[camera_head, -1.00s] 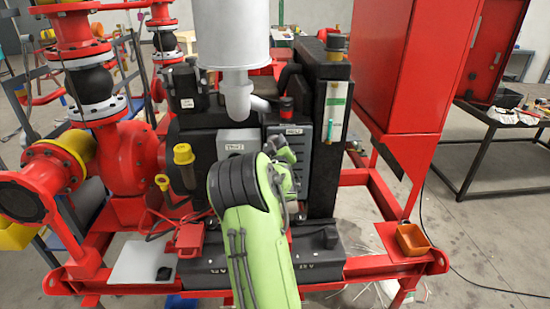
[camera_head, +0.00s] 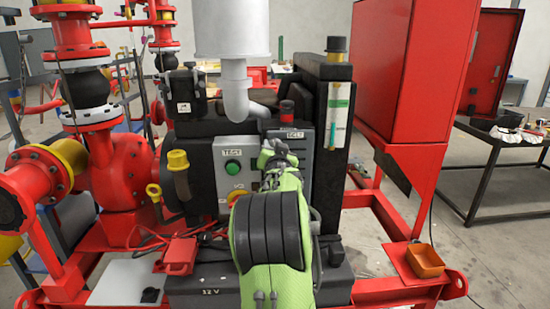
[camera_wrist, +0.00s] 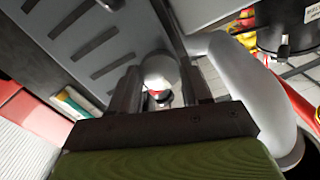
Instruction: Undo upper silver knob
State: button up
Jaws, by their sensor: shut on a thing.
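A round silver knob (camera_wrist: 160,70) shows in the wrist view, between the two dark fingers of my gripper (camera_wrist: 160,82). The fingers are shut on it, one on each side. In the head view my gripper (camera_head: 277,158) is in front of the dark panel with the BELT label (camera_head: 291,135), and the knob is hidden there behind my gripper and arm. In the wrist view the slotted grey panel (camera_wrist: 85,50) lies to the left of the knob. I cannot make out a second silver knob.
A grey box with a green TEST button (camera_head: 233,168) stands left of my gripper. The silver exhaust pipe (camera_head: 236,98) rises above it and curves close on the right in the wrist view (camera_wrist: 240,85). A red cabinet (camera_head: 398,70) and an orange tray (camera_head: 425,261) are to the right.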

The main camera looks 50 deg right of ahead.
jog(key=shift+f+m+b, duration=0.25)
jog(key=shift+m+b, duration=0.25)
jog(key=shift+m, duration=0.3)
jog(key=o, duration=1.1)
jog(key=shift+r, duration=0.1)
jog(key=shift+c, duration=0.2)
jog(key=shift+r, duration=0.1)
jog(key=v, duration=1.5)
jog(key=shift+s+a+b, duration=0.3)
jog(key=shift+b, duration=0.05)
